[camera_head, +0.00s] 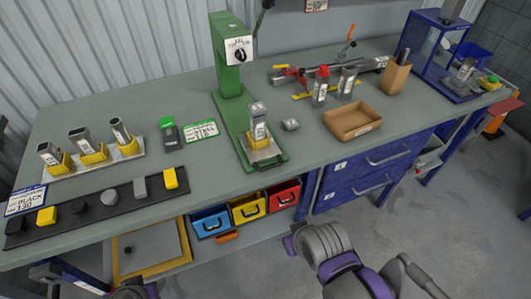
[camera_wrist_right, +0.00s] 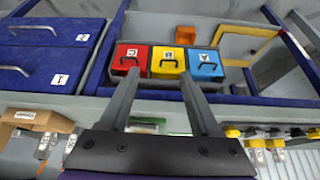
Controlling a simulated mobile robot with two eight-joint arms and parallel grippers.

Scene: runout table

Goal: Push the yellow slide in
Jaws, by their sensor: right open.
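The yellow slide appears to be the yellow drawer-like bin (camera_head: 248,208) with a dark handle and white label, under the bench front. It stands between a blue bin (camera_head: 210,222) and a red bin (camera_head: 284,195). I cannot tell how far it sticks out. In the right wrist view the yellow bin (camera_wrist_right: 168,62) shows upside down, beyond and between the fingertips. My right gripper (camera_wrist_right: 161,76) is open with nothing between its fingers; no contact with the bin is visible. My left gripper is not in view; only a bit of my arm shows at bottom left.
An orange block (camera_head: 228,237) lies on the lower shelf near the bins. A yellow-edged panel (camera_head: 152,250) is to their left. Blue drawers (camera_head: 365,175) stand to their right. Above, the bench (camera_head: 210,165) carries a green press (camera_head: 232,60) and a cardboard tray (camera_head: 352,122).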

